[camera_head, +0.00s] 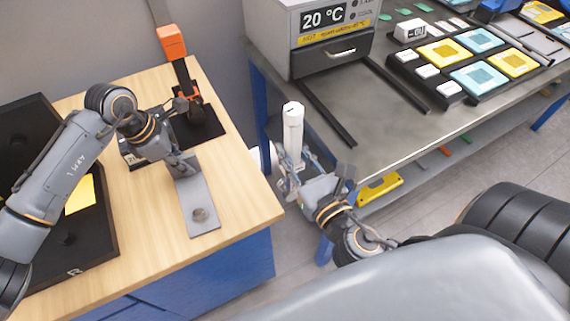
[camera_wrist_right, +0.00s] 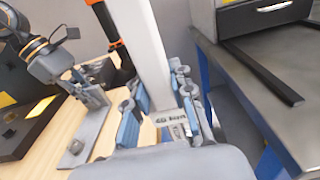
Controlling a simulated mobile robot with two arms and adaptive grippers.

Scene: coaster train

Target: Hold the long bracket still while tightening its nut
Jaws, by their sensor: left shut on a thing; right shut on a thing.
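The long bracket (camera_head: 201,196) is a flat grey plate lying on the wooden bench. A round, dark nut-like piece (camera_head: 199,214) sits near its front end; in the right wrist view the bracket (camera_wrist_right: 84,140) shows at the left. My left gripper (camera_head: 183,167) is shut on the bracket's back part, and its fingers partly hide that end. My right gripper (camera_head: 289,172) is shut on a white, upright, many-sided tool (camera_head: 293,128), right of the bench and apart from the bracket.
An orange-handled clamp (camera_head: 173,45) stands behind the bracket on a black base. A black tray (camera_head: 105,225) lies at the bench's left. A grey metal table (camera_head: 400,145) at the right carries an oven-like box marked 20 °C (camera_head: 322,42) and coloured tiles. A floor gap separates bench and table.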

